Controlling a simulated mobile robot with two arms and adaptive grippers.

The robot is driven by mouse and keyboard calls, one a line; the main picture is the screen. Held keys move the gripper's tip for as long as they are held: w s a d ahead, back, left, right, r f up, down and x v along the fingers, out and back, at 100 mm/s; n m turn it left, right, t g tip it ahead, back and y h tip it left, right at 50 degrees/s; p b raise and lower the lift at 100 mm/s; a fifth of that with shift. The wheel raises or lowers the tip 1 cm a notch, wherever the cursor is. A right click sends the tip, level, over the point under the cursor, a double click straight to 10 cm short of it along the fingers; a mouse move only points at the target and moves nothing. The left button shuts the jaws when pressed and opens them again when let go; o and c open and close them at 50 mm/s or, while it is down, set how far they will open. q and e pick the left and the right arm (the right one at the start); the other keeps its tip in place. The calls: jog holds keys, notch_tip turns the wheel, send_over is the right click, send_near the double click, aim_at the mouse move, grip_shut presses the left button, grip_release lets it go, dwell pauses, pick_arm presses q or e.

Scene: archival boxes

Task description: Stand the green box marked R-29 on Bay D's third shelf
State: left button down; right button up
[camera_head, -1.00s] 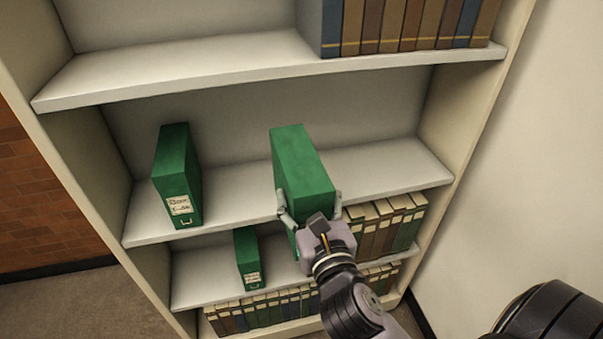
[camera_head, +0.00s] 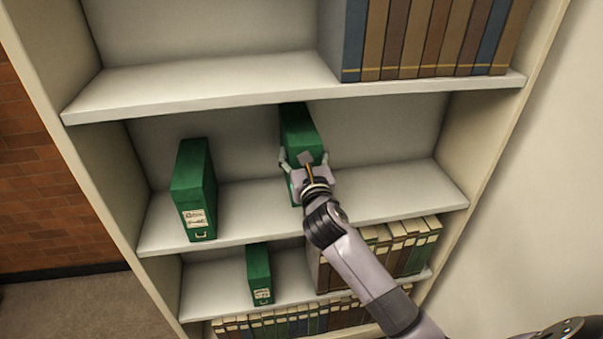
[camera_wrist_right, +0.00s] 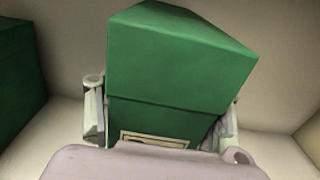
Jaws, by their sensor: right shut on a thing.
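A green box (camera_head: 298,128) is held upright between the fingers of my right gripper (camera_head: 303,163), over the shelf (camera_head: 370,198) below the one with the bound volumes. In the right wrist view the green box (camera_wrist_right: 178,65) fills the middle, with my gripper's fingers (camera_wrist_right: 160,125) on either side of it. Only the top edge of its label shows there, so its marking cannot be read. Whether its base touches the shelf is hidden by my gripper. My left gripper is not in view.
Another green box (camera_head: 195,190) with a label stands to the left on the same shelf. A smaller green box (camera_head: 259,273) stands one shelf lower, beside several bound volumes (camera_head: 405,245). The upper shelf (camera_head: 200,85) holds volumes at right. Shelf space right of the held box is clear.

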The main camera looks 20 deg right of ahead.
notch_tip(320, 180, down, 2)
jog(key=shift+s+f, duration=0.1)
notch_tip(320, 180, down, 4)
jog(key=shift+r+b, duration=0.1)
jog(key=shift+b, duration=0.3)
jog(key=shift+w+f, duration=0.25)
jog(key=shift+f, duration=0.1)
jog(key=shift+f, duration=0.15)
jog(key=o, duration=1.8)
jog(key=shift+s+f, duration=0.1)
jog(key=shift+o, duration=0.2)
